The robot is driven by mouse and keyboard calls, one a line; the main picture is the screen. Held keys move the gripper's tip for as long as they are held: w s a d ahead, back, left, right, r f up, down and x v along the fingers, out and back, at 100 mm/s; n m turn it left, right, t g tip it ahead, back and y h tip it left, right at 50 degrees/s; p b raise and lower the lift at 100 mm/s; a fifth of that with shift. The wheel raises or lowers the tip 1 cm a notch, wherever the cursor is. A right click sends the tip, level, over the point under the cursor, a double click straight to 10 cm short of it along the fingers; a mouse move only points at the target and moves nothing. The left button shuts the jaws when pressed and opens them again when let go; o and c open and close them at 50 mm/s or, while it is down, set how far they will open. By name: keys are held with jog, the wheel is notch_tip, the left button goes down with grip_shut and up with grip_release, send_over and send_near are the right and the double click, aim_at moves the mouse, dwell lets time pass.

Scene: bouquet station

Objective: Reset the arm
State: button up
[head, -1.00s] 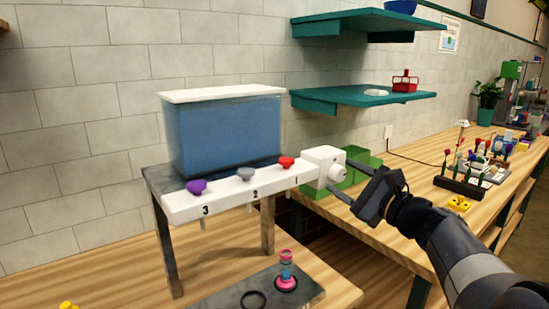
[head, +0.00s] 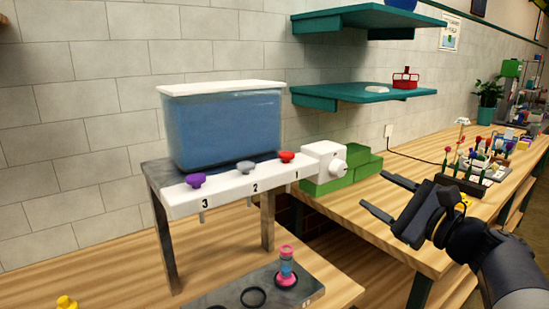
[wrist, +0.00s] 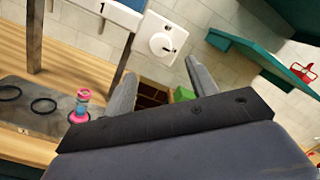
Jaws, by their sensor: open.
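My gripper (head: 381,197) is open and empty in the head view, held in the air to the right of the water station. Its two fingers are spread apart and touch nothing that I can see. The wrist view shows the same open fingers (wrist: 158,88). The white box with a round dial (head: 325,165) at the right end of the station lies to the left of my gripper. It also shows beyond the fingers in the wrist view (wrist: 160,40).
The tank of blue water (head: 225,128) stands on a grey stand with purple, grey and red knobs. A pink and blue vial (head: 286,265) stands on a dark plate (head: 225,295). Green blocks (head: 345,172), a teal shelf (head: 365,93) and a flower rack (head: 465,183) are nearby.

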aim_at(343, 170)
jog(key=p+x, duration=0.1)
jog(key=x, duration=0.7)
jog(key=shift+w+a+r, duration=0.15)
jog(key=shift+w+a, duration=0.1)
jog(key=shift+a, duration=0.1)
jog(key=shift+w+f+n, duration=0.15)
jog(key=shift+f+n, duration=0.05)
jog(key=shift+n, duration=0.2)
jog(key=n+b, duration=0.1)
jog(key=n, duration=0.3)
jog(key=shift+d+r+g, duration=0.1)
jog(key=shift+g, duration=0.2)
jog(key=n, duration=0.5)
jog(key=shift+r+n+g+y, duration=0.15)
jog(key=shift+n+g+y, duration=0.15)
jog(key=shift+y, duration=0.1)
jog(key=n+p, duration=0.3)
jog(key=n, duration=0.3)
jog(key=shift+r+g, duration=0.15)
jog(key=shift+g, duration=0.25)
jog(key=shift+n+p, duration=1.05)
jog(key=shift+n, duration=0.15)
jog(key=shift+n, duration=0.3)
